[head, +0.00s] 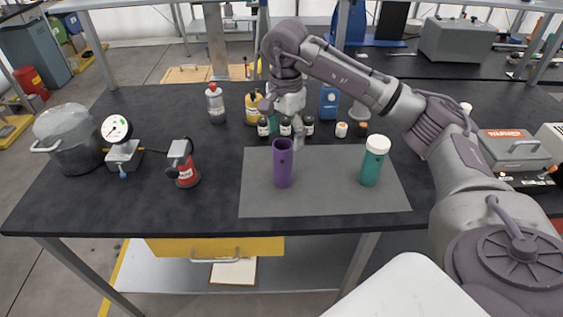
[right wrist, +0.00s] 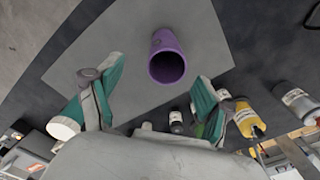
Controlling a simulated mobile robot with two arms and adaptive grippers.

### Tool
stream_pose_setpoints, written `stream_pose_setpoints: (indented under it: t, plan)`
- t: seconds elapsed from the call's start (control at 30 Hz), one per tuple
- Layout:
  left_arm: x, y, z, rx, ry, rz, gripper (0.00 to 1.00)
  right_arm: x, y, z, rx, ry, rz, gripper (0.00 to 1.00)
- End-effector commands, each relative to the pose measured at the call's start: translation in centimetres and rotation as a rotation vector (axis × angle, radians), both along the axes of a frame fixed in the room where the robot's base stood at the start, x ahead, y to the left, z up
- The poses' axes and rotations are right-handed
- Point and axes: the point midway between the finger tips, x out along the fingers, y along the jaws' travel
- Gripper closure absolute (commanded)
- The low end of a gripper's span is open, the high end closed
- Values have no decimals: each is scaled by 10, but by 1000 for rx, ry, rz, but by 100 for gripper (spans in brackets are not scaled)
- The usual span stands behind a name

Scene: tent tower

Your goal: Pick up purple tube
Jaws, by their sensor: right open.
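The purple tube (head: 283,163) stands upright on a grey mat (head: 325,200) on the black table. My right gripper (head: 283,122) is behind and a little above the tube, reaching in from the right, with its teal-padded fingers partly hidden. In the right wrist view the right gripper (right wrist: 150,85) is open and empty. The tube (right wrist: 168,58) shows its open round mouth between and beyond the fingertips, apart from them. My left gripper is not in view.
A teal bottle with a white cap (head: 373,162) stands on the mat to the right of the tube. Several small dark bottles (head: 285,127) and a yellow bottle (head: 253,106) stand near the gripper. A red can (head: 186,173) and a pot (head: 72,140) are left. The front mat is clear.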

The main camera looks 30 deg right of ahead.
Motion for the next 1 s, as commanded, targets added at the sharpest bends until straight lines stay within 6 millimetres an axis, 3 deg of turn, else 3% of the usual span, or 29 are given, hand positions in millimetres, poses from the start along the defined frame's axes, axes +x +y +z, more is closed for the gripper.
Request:
stream_pose_setpoints:
  t: [0.1, 0.17, 0.37, 0.53, 0.7, 1.0]
  plan:
    - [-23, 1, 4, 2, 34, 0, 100, -1, 1, -22, 0, 4, 1, 21]
    - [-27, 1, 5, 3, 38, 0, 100, 0, 1, -30, 2, 2, 2, 21]
    - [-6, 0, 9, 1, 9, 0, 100, 0, 1, -43, 2, 1, 2, 21]
    - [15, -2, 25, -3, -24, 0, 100, 3, 1, -65, 3, 5, 1, 21]
    - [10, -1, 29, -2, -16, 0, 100, 4, 1, -87, 3, 0, 2, 21]
    - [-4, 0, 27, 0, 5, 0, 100, 4, 1, -93, 2, -2, 2, 22]
